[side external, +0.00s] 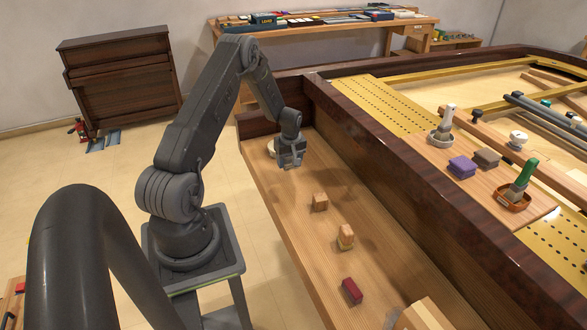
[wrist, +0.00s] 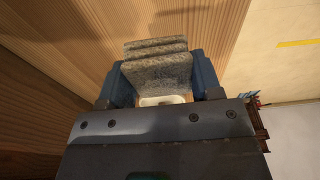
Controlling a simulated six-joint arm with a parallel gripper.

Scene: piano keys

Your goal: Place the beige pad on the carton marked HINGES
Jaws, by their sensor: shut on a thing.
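My gripper (wrist: 158,85) is shut on a fuzzy grey-beige pad, which I take to be the beige pad (wrist: 158,70). In the wrist view the pad sits between two blue fingers, with ridges along its far end. In the side view my gripper (side external: 291,163) is low over the far end of the long wooden shelf; the pad is hard to make out there. No HINGES marking can be read. A light tan box (side external: 422,316), partly cut off at the bottom edge, may be the carton, but I cannot tell.
On the shelf (side external: 285,205) stand a tan block (side external: 320,202), another tan block (side external: 345,237) and a red block (side external: 352,291). A pale round thing (side external: 271,149) is beside my gripper. A dark raised wall (side external: 390,165) borders the shelf's right side.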

